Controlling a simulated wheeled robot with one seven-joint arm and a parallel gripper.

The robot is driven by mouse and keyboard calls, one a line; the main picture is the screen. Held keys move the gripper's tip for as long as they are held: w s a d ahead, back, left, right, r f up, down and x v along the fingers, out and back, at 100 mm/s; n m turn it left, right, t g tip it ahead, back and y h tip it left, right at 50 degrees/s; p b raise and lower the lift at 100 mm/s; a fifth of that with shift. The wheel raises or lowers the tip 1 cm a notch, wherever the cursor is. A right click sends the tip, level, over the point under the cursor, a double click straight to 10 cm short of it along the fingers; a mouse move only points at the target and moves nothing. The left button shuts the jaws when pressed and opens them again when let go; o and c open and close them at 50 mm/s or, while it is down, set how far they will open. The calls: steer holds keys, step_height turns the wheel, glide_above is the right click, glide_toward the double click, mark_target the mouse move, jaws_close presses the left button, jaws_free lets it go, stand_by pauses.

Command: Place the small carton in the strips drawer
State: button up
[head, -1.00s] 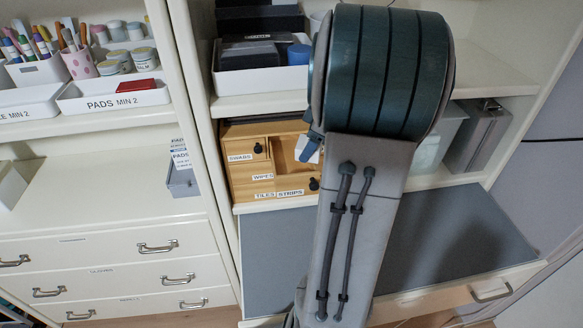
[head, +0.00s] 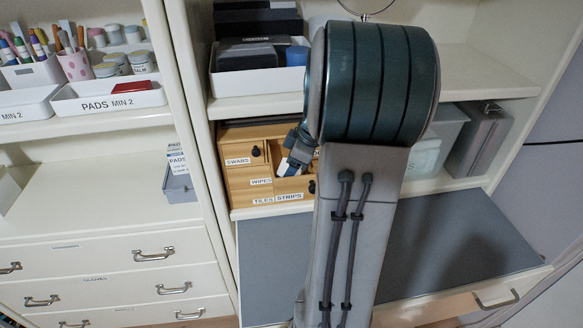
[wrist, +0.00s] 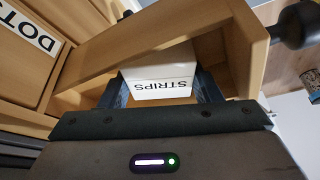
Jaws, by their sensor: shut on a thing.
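The small carton (wrist: 158,75) is white with an upside-down STRIPS label in the wrist view. My gripper (wrist: 165,90) is shut on it, one finger on each side. The strips drawer (wrist: 245,45) is a pulled-out wooden drawer, and the carton is at its opening, between its wooden walls. I cannot tell whether the carton touches the drawer floor. In the head view my gripper (head: 297,152) tilts down into the drawer, whose front bears a STRIPS label (head: 289,197). My arm hides the drawer's right part.
The wooden cabinet (head: 237,185) has drawers labelled SWABS, WIPES and TILES beside the strips drawer. A shelf with a white bin (head: 225,85) of dark boxes is above. A grey surface (head: 450,235) lies below right, clear. A DOTS label (wrist: 32,27) shows in the wrist view.

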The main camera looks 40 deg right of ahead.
steer(key=shift+f, duration=0.15)
steer(key=o, duration=1)
steer(key=shift+o, duration=0.2)
steer(key=p+v, duration=0.6)
steer(key=v, duration=0.6)
steer(key=s+a+m+h, duration=0.1)
steer(key=s+a+m, duration=0.3)
steer(key=a, duration=0.8)
steer(key=s+a+m+h, duration=0.2)
steer(key=s+a+m, duration=0.2)
steer(key=a, duration=0.8)
steer(key=s+r, duration=0.1)
steer(key=s, duration=0.1)
steer(key=shift+s, duration=0.4)
